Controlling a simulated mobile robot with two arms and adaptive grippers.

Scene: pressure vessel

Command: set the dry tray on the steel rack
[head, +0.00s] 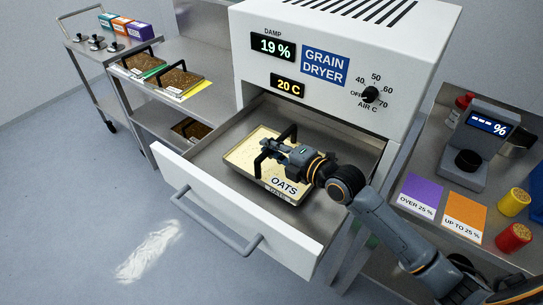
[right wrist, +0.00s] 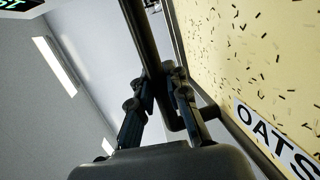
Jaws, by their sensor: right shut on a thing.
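The tray labelled OATS (head: 284,187), with pale contents and a dark handle (head: 259,160), is inside the open drawer of the grain dryer. In the right wrist view the tray (right wrist: 265,60) shows pale contents with dark flecks. My right gripper (head: 270,150) is shut on the tray's dark handle; its fingers (right wrist: 160,95) close around the bar in the right wrist view. I cannot tell whether the tray touches the drawer floor. The steel rack (head: 212,62) stands left of the dryer. My left gripper is not in view.
The dryer (head: 330,25) reads damp 19 % and 20 C. Its drawer front (head: 225,210) juts out. The rack's upper shelf holds two trays of brown grain (head: 178,80); another (head: 187,128) sits below. A trolley (head: 90,62) is far left, a meter (head: 480,140) right.

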